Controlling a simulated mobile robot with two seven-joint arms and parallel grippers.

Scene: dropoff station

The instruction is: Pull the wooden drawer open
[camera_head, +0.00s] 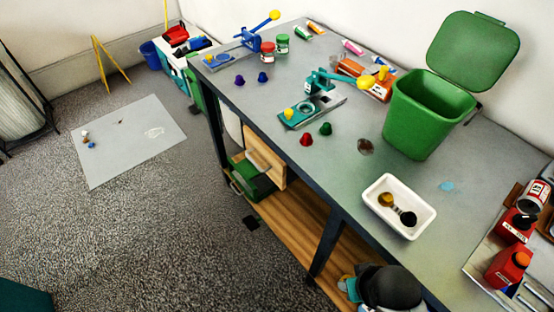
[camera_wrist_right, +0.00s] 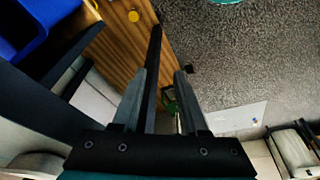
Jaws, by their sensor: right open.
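The wooden drawer (camera_head: 264,160) shows in the head view under the left part of the grey workbench, between dark legs. The tabletop hides its upper part, and I cannot tell how far out it stands. I cannot clearly make out the drawer in the right wrist view. My right gripper (camera_wrist_right: 160,72) is open, its two fingers apart with nothing held between them. A dark upright bar shows beside the left finger, and I cannot tell whether they touch. My left gripper is not in view.
The workbench top (camera_head: 345,165) holds a green bin (camera_head: 425,120), a white tray (camera_head: 374,203) and two small presses. A wooden lower shelf (camera_head: 285,235) runs below, with a green box (camera_head: 250,180) near the drawer. Grey floor (camera_head: 150,235) is open at left, with a pale mat (camera_head: 135,155).

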